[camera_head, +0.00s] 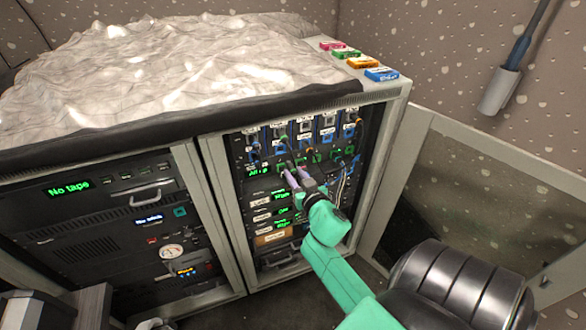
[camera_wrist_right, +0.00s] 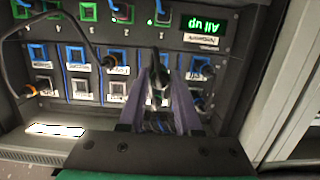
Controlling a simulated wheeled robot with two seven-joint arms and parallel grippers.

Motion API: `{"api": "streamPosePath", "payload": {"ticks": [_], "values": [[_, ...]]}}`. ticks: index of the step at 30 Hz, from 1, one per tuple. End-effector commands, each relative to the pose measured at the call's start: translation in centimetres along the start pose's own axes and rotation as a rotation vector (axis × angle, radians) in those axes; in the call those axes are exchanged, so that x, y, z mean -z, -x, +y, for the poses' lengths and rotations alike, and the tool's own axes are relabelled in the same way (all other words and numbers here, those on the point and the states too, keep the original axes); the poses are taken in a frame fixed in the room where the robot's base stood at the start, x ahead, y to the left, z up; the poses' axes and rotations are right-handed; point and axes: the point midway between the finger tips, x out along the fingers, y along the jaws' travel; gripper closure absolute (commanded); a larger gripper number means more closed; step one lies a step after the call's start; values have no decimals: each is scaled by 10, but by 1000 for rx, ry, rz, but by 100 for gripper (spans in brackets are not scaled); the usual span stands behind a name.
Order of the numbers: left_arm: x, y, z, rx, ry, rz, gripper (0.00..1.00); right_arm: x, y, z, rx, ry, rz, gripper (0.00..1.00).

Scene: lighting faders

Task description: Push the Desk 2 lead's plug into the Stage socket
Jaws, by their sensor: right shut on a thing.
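My right gripper (camera_head: 292,177) reaches in from the lower right to the patch panel in the right rack bay. The plug is in front of the panel, by the row of blue- and green-framed sockets. I cannot tell whether its tip touches a socket. The panel's labels appear upside down in the wrist view and are too small to read, so I cannot pick out the Stage socket or confirm the lead's name. My left gripper is not visible.
The open rack door (camera_head: 480,190) stands to the right.

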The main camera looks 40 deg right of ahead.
Motion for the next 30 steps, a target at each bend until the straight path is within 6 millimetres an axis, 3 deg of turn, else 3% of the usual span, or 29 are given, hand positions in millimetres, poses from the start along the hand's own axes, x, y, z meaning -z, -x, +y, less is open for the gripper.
{"api": "streamPosePath", "payload": {"ticks": [17, 30], "values": [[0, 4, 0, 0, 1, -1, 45, -6, 34, 0, 0, -1, 0, 100], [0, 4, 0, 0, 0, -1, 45, -6, 36, 0, 0, 0, 1, 100]]}}
